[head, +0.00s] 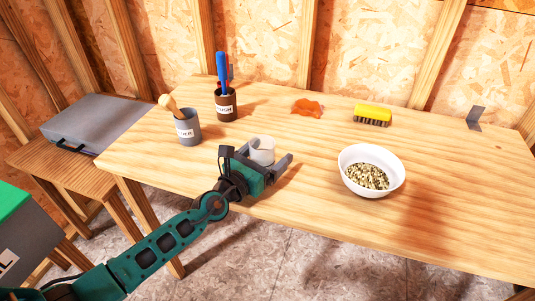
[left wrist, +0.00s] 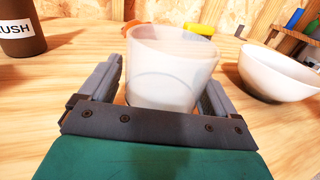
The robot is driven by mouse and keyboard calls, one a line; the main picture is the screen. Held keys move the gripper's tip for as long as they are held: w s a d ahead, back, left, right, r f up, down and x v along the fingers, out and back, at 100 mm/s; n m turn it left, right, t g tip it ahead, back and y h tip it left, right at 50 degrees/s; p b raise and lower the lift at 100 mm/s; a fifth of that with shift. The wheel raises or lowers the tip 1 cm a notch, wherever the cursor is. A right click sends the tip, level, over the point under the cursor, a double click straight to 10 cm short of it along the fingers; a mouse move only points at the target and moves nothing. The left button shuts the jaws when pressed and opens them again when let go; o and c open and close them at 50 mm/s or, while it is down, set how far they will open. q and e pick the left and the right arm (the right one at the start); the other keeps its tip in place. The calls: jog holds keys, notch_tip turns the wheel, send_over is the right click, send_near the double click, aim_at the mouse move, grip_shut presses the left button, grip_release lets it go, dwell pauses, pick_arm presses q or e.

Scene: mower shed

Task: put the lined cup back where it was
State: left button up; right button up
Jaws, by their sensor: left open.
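The lined cup (head: 262,150) is a pale, translucent cup with a faint line around it, standing upright on the workbench (head: 310,210). It also shows in the left wrist view (left wrist: 170,70). My left gripper (head: 264,158) is open, with one finger on each side of the cup. In the left wrist view the gripper (left wrist: 163,100) has a small gap visible between the cup and the fingers. My right gripper is not in view.
A white bowl of seeds or grain (head: 371,170) stands to the right. A grey cup with a wooden-handled tool (head: 188,130) and a brown cup of brushes (head: 226,104) stand to the left. Behind lie an orange patch (head: 307,107), a yellow brush (head: 373,114) and a grey bracket (head: 475,118).

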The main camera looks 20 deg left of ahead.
pick_arm(q)
jog(key=shift+r, duration=0.2)
jog(key=shift+s+a+f, duration=0.1)
jog(key=shift+s+a, duration=0.05)
jog(key=shift+s, duration=0.2)
jog(key=v, duration=1)
jog(key=shift+s+a, duration=0.1)
jog(key=shift+s, duration=0.05)
jog(key=shift+s+a, duration=0.15)
jog(key=shift+s, duration=0.3)
